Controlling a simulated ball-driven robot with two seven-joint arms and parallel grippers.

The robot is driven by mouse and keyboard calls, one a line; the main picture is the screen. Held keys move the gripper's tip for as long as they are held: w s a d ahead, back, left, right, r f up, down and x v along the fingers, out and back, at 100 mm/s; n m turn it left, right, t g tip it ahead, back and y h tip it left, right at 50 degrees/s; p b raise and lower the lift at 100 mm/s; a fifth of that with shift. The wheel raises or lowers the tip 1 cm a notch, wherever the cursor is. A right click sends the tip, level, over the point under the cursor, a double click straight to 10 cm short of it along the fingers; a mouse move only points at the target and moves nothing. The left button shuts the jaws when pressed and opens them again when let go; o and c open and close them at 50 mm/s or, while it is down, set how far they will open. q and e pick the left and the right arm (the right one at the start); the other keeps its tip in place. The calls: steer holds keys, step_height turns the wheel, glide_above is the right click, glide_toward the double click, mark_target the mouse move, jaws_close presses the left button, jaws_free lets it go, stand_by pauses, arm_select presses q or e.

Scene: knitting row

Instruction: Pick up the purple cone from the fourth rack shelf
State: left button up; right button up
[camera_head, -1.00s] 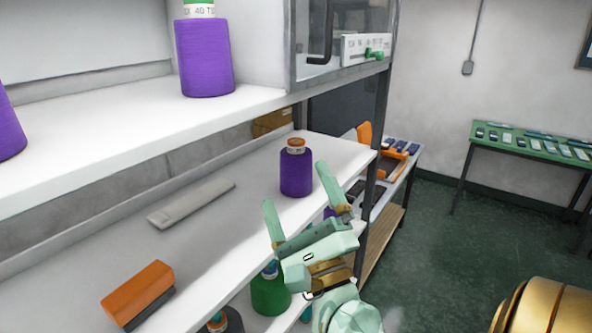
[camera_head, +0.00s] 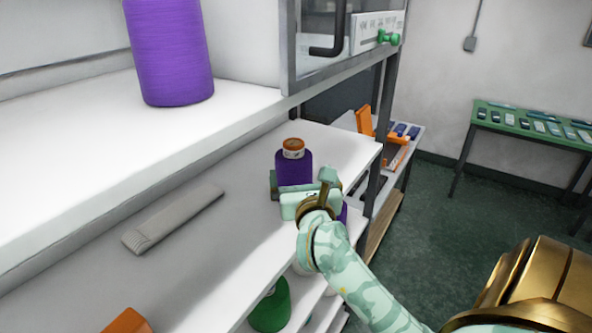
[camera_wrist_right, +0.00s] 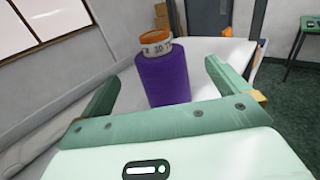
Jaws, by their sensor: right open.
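A purple cone (camera_head: 293,168) with an orange top stands upright on the white shelf (camera_head: 235,215), near its right end. My right gripper (camera_head: 303,190) is in front of the cone at shelf height and hides its lower part. In the right wrist view the purple cone (camera_wrist_right: 163,75) stands between the two open green fingers of my right gripper (camera_wrist_right: 160,85), and a gap shows on each side. Its foot is hidden behind the gripper's palm edge. My left gripper is not in view.
A larger purple cone (camera_head: 168,55) stands on the shelf above. A grey flat piece (camera_head: 175,218) and an orange block (camera_head: 127,321) lie on the cone's shelf. A green cone (camera_head: 270,305) is below. A dark rack post (camera_head: 376,150) rises at the right.

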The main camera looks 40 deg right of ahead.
mark_target(297, 165)
steer(key=x, duration=0.3)
steer(key=a+x, duration=0.1)
steer(key=x, duration=0.1)
steer(key=shift+w+f+p, duration=0.1)
steer(key=shift+w+p, duration=0.2)
steer(key=shift+w+d+f, duration=0.15)
steer(key=shift+w+d, duration=0.25)
steer(key=shift+d, duration=0.35)
steer(key=x, duration=0.1)
steer(key=p+x, duration=0.1)
steer(key=x, duration=0.1)
steer(key=shift+w+f, duration=0.25)
steer(key=shift+w+d+f, duration=0.1)
steer(key=shift+w+d, duration=0.1)
steer(key=shift+w, duration=0.05)
steer(key=shift+s, duration=0.15)
steer(key=c, duration=0.4)
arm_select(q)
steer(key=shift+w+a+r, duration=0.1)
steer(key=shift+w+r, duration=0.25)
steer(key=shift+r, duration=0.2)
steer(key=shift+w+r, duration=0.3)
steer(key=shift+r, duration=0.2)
arm_select(e)
steer(key=c, duration=1)
